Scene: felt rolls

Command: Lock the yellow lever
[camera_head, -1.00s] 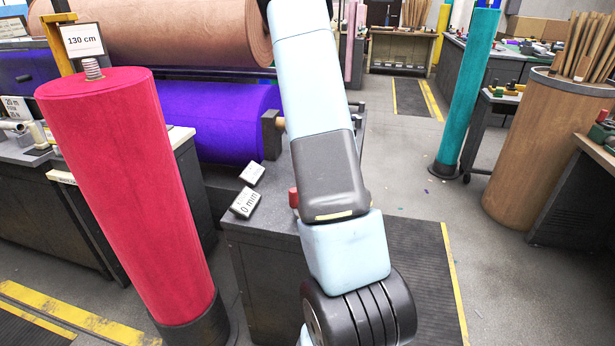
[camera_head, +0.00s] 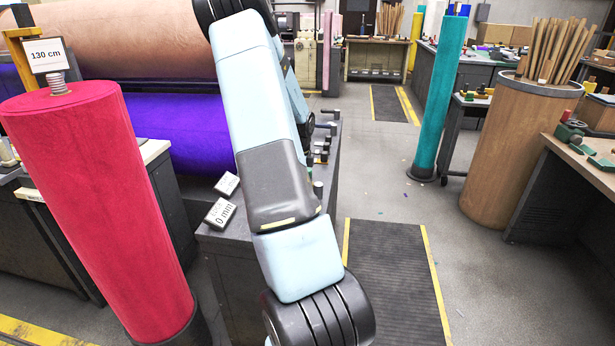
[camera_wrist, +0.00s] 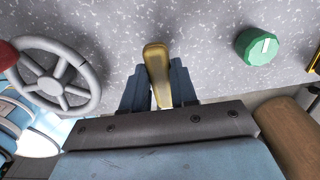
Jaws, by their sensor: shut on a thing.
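The yellow lever (camera_wrist: 156,62) shows in the wrist view as a dull golden handle with a rounded end, standing out over a speckled grey panel. My gripper (camera_wrist: 159,88) is shut on it, with one dark blue finger on each side of the handle. In the head view my arm covers the machine's near end, and neither the lever nor my gripper can be made out there.
In the wrist view a grey handwheel (camera_wrist: 58,75) is left of the lever and a green knob (camera_wrist: 257,45) is right. In the head view a red felt roll (camera_head: 105,210) stands left, and a purple roll (camera_head: 175,130) lies behind. Open floor (camera_head: 430,215) lies right of my arm.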

